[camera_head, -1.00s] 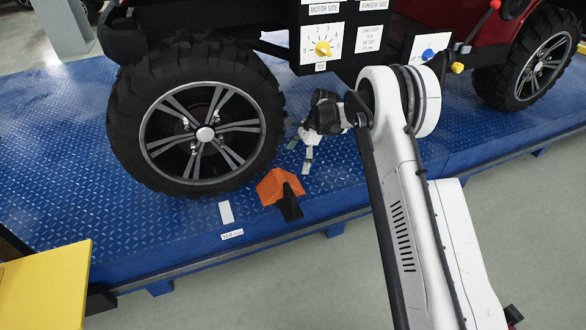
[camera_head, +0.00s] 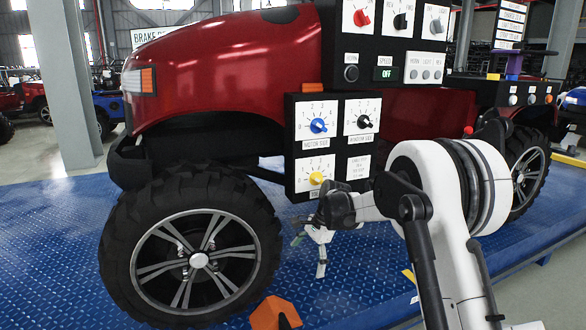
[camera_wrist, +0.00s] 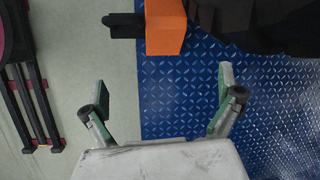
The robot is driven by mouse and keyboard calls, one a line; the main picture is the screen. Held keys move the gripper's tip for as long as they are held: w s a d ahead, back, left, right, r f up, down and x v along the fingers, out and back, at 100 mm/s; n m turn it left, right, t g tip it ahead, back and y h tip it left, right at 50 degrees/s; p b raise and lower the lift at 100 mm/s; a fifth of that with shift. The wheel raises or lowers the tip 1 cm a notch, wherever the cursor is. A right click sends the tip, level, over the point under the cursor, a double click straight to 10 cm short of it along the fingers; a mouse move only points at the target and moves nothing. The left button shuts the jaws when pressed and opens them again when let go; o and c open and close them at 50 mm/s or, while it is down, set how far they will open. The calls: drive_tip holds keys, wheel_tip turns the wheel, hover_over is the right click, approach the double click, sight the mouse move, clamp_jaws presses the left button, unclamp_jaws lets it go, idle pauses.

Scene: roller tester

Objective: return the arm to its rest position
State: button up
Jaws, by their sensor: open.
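My gripper (camera_head: 310,238) hangs at the end of my white arm, right of the front wheel and above the blue platform. In the wrist view my gripper (camera_wrist: 160,92) has its two fingers spread wide apart, with nothing between them. It is open and empty. The wrist view looks down on the blue diamond-plate platform edge and the grey floor. The arm bends at a large white joint in front of the red vehicle.
An orange wheel chock (camera_head: 275,314) sits by the front wheel (camera_head: 198,262); it also shows in the wrist view (camera_wrist: 166,28). A black panel with knobs (camera_head: 337,142) stands close above my gripper. The red vehicle (camera_head: 225,70) fills the background on the blue platform (camera_head: 60,225).

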drive_tip(key=s+d+r+n+t+h, duration=0.15)
drive_tip(key=s+d+r, duration=0.25)
drive_tip(key=s+r, duration=0.5)
drive_tip(key=s+d+r+n+t, duration=0.2)
drive_tip(key=s+d+r+n, duration=0.15)
drive_tip(key=s+r, duration=0.55)
drive_tip(key=s+d+f+n+t+h, duration=0.1)
drive_tip(key=s+d+n+t, duration=0.2)
drive_tip(key=s, duration=0.9)
drive_tip(key=s+d+n+t+h, duration=0.1)
drive_tip(key=s+d+n, duration=0.3)
drive_tip(key=s, duration=0.9)
wheel_tip(320, 180, up, 15)
drive_tip(key=d+p, duration=0.1)
drive_tip(key=p, duration=1.4)
drive_tip(key=shift+w+m, duration=0.3)
drive_tip(key=shift+w, duration=0.05)
drive_tip(key=shift+f, duration=0.15)
